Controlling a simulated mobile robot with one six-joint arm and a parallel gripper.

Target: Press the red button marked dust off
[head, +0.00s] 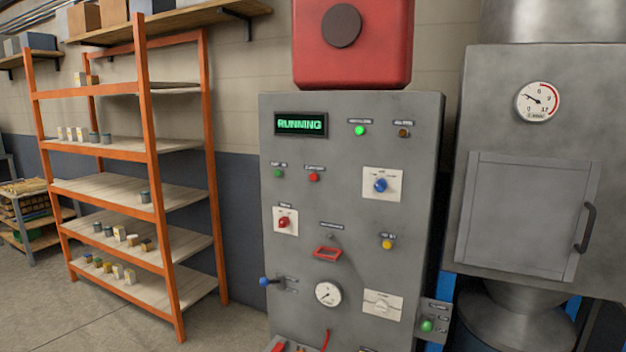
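A grey control panel (345,120) stands upright in the middle of the head view. A small red button (314,176) sits on its upper left part, under a small label that is too small to read with certainty. A small green button (278,173) is just left of it, also under a small label. My gripper is not in view.
An orange shelf rack (150,150) stands left; a grey cabinet (520,220) stands right.

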